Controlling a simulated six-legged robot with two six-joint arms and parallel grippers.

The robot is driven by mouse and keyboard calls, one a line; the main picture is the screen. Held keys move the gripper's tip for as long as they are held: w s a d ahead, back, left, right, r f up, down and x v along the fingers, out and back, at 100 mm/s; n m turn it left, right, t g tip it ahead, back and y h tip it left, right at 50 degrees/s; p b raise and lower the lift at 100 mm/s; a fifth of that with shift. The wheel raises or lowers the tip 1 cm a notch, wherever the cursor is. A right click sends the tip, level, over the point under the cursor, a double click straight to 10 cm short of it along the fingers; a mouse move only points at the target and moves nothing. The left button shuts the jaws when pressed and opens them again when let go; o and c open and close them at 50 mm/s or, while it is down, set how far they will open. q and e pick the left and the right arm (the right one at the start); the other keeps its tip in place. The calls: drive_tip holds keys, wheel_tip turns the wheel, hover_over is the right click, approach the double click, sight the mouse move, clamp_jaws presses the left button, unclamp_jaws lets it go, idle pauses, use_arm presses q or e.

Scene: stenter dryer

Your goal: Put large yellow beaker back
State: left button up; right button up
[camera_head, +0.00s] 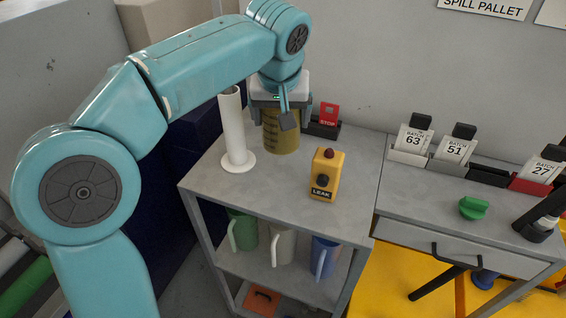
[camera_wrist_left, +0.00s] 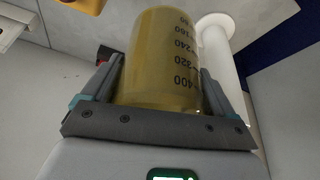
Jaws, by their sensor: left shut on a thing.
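The large yellow beaker (camera_head: 281,136) stands upright at the back of the grey cart's top, between a white tube and a red stop box. My left gripper (camera_head: 279,104) reaches down over it from above and is shut on it. In the left wrist view the beaker (camera_wrist_left: 163,62) sits between the two fingers of my left gripper (camera_wrist_left: 160,85), with its printed scale showing. I cannot tell whether its base touches the cart top. My right gripper is not in view.
A white tube (camera_head: 233,130) on a round foot stands close left of the beaker. A yellow leak box (camera_head: 326,174) stands in front, and a red stop box (camera_head: 328,117) behind right. Jugs (camera_head: 282,243) fill the shelf below. A bench (camera_head: 435,197) with batch cards adjoins right.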

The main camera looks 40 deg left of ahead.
sight(279, 132)
use_arm(q)
drive_tip(key=f, duration=0.5)
drive_tip(key=shift+s+a+f+b, duration=0.1)
drive_tip(key=shift+s+a+b, duration=0.05)
drive_tip(key=shift+s+b, duration=0.2)
drive_tip(key=f, duration=0.5)
drive_tip(key=shift+w+b, duration=0.25)
drive_tip(key=shift+b, duration=0.15)
drive_tip(key=shift+r, duration=0.1)
drive_tip(key=shift+f, duration=0.2)
drive_tip(key=o, duration=1.2)
drive_tip(key=shift+s+r, duration=0.1)
drive_tip(key=shift+r, duration=0.4)
drive_tip(key=p+v, duration=0.1)
drive_tip(key=v, duration=1)
drive_tip(key=shift+s+d+r, duration=0.1)
drive_tip(key=shift+d+r, duration=0.05)
drive_tip(key=shift+d, duration=0.1)
